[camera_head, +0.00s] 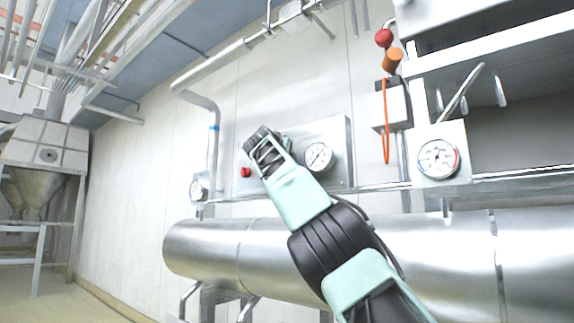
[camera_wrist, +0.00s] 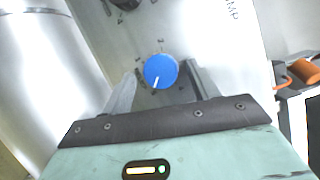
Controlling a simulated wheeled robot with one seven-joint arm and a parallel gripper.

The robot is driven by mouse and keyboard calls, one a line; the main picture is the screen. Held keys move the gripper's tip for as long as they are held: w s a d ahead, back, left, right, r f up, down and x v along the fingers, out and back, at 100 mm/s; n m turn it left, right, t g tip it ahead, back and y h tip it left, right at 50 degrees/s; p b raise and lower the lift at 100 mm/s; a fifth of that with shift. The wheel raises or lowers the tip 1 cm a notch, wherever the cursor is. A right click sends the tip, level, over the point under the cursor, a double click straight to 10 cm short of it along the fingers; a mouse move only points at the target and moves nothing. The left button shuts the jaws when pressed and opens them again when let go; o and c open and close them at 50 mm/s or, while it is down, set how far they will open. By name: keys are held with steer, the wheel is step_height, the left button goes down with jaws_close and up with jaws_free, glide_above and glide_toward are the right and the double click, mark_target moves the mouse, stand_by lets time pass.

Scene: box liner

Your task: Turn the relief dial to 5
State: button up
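A round blue dial (camera_wrist: 159,71) with a white pointer line sits on a metal panel in the wrist view. Its line points down and slightly left, and small marks ring it, too small to read. My gripper (camera_wrist: 161,76) is open, with one finger on each side of the dial. I cannot tell whether the fingers touch it. In the head view my gripper (camera_head: 262,142) is at the left part of the panel (camera_head: 338,133), and the blue dial is hidden there.
A dark knob (camera_wrist: 126,3) is cut off at the top of the wrist view. A gauge (camera_head: 319,156) and a red button (camera_head: 245,172) flank my gripper. A large metal pipe (camera_head: 210,250) runs below. An orange cord (camera_head: 386,140) hangs to the right.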

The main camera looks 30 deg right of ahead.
steer(key=b+v, duration=0.8)
steer(key=v, duration=0.9)
steer(key=shift+s+a, duration=0.1)
steer(key=shift+s, duration=0.05)
